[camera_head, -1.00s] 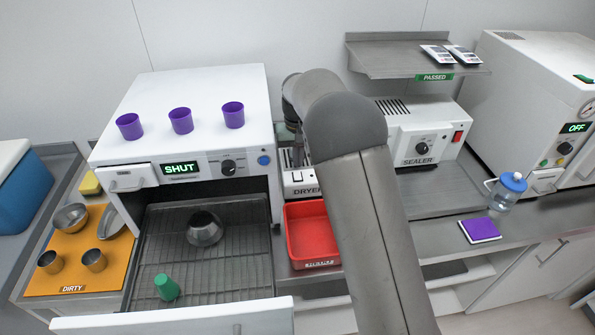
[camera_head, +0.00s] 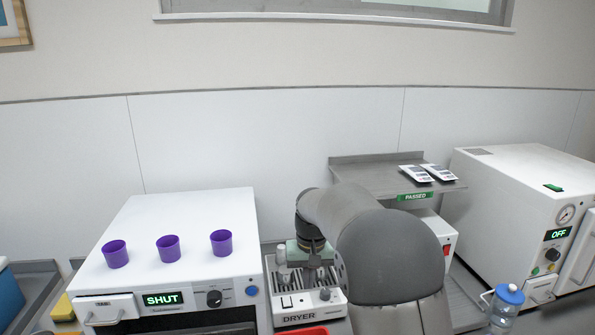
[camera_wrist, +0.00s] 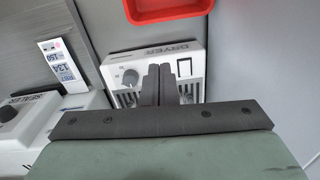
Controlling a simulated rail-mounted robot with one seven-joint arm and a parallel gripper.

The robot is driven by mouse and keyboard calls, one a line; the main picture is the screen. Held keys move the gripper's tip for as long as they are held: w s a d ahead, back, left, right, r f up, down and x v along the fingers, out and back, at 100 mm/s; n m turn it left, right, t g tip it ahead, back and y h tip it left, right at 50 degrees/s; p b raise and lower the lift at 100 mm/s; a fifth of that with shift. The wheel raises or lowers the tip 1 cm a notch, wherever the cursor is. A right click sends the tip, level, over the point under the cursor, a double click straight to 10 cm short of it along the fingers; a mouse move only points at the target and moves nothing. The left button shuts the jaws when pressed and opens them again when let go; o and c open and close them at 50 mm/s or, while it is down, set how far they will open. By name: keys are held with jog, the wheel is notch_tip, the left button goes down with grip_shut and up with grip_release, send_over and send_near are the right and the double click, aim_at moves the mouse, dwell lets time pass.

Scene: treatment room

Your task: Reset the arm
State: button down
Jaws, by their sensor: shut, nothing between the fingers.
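My gripper (camera_wrist: 159,86) shows in the wrist view with its two dark fingers together and nothing between them. It hangs over the white dryer (camera_wrist: 128,77), whose slotted top is partly hidden behind the fingers. In the head view my gripper (camera_head: 312,262) is small and points down above the dryer (camera_head: 297,315), partly hidden by my own arm. I cannot tell from these frames how high the fingertips are above the dryer.
A white machine reading SHUT (camera_head: 180,215) carries three purple cups (camera_head: 168,248). A shelf marked PASSED (camera_head: 375,180) holds two pouches. A machine reading OFF (camera_head: 520,205) and a blue-capped bottle (camera_head: 505,305) are at right. A red tray (camera_wrist: 165,10) lies beside the dryer.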

jog(key=s+d+r+m, duration=0.1)
jog(key=s+d+r, duration=0.1)
jog(key=s+d, duration=0.35)
jog(key=s+d+r, duration=0.2)
jog(key=s+d, duration=0.1)
jog(key=s, duration=0.6)
jog(key=s+d+f, duration=0.2)
jog(key=s, duration=0.6)
jog(key=s+d+f+t+b, duration=0.1)
jog(key=s+d, duration=0.1)
jog(key=s, duration=0.7)
jog(key=shift+s+f+m, duration=0.3)
jog(key=shift+f, duration=0.1)
